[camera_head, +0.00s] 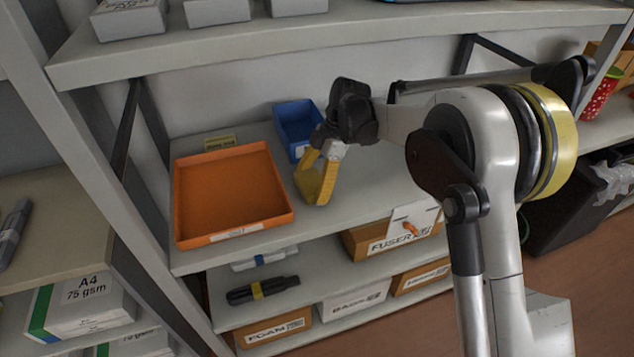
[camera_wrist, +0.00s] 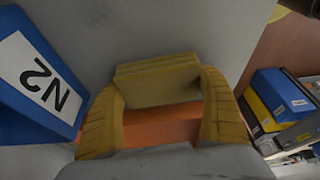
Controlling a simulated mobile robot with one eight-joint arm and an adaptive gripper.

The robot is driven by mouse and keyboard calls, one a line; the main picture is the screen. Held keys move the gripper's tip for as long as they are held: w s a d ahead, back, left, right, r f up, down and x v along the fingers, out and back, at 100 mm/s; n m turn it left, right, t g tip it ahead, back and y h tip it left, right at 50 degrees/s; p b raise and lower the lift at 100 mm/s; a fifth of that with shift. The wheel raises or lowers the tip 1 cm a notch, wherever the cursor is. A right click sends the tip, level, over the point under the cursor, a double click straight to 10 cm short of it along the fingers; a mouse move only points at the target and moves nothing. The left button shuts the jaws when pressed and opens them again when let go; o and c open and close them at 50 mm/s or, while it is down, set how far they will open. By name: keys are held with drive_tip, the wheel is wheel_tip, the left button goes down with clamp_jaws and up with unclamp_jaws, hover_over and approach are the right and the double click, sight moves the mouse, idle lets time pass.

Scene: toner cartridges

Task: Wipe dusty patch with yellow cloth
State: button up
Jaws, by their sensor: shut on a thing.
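My gripper (camera_head: 316,190) has yellow fingers and points down over the middle shelf board (camera_head: 350,195), just right of the orange tray. In the wrist view the fingers (camera_wrist: 162,95) are shut on the yellow cloth (camera_wrist: 158,70), a folded dull-yellow block between the fingertips. The cloth also shows in the head view (camera_head: 311,184), partly hidden by the fingers. I cannot tell whether it touches the board. I cannot make out a dusty patch in either view.
The orange tray (camera_head: 235,234) stands left of my gripper, looking empty. A shelf board (camera_head: 330,45) runs above. The board right of my gripper looks clear.

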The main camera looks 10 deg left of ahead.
sight(312, 173)
drive_tip(key=shift+s+a+f, duration=0.1)
drive_tip(key=shift+s+a, duration=0.25)
drive_tip(key=shift+a, duration=0.2)
drive_tip(key=shift+s+a, duration=0.35)
drive_tip(key=shift+a, duration=0.2)
drive_tip(key=shift+w+a+p, duration=0.15)
drive_tip(key=shift+w+a, duration=0.25)
drive_tip(key=shift+w, duration=0.25)
drive_tip(key=shift+w+a+p, duration=0.15)
drive_tip(key=shift+w+a, duration=0.25)
drive_tip(key=shift+w, duration=0.25)
drive_tip(key=shift+w+d+r, duration=0.1)
drive_tip(key=shift+w+d, duration=0.35)
drive_tip(key=shift+d, duration=0.3)
drive_tip(key=shift+w+d+r, duration=0.1)
drive_tip(key=shift+w+d, duration=0.35)
drive_tip(key=shift+d, duration=0.3)
drive_tip(key=shift+w+d+f+p, duration=0.15)
drive_tip(key=shift+w+d, duration=0.7)
drive_tip(key=shift+d, duration=0.6)
drive_tip(key=shift+w+d+p, duration=0.15)
drive_tip(key=shift+w+d, duration=0.75)
drive_tip(key=shift+d, duration=0.6)
drive_tip(key=shift+w+d+f+p, duration=0.15)
drive_tip(key=shift+w+d, duration=0.7)
drive_tip(key=shift+d, duration=0.6)
drive_tip(key=shift+r, duration=0.1)
drive_tip(key=shift+r+p, duration=1.85)
drive_tip(key=shift+r, duration=1.15)
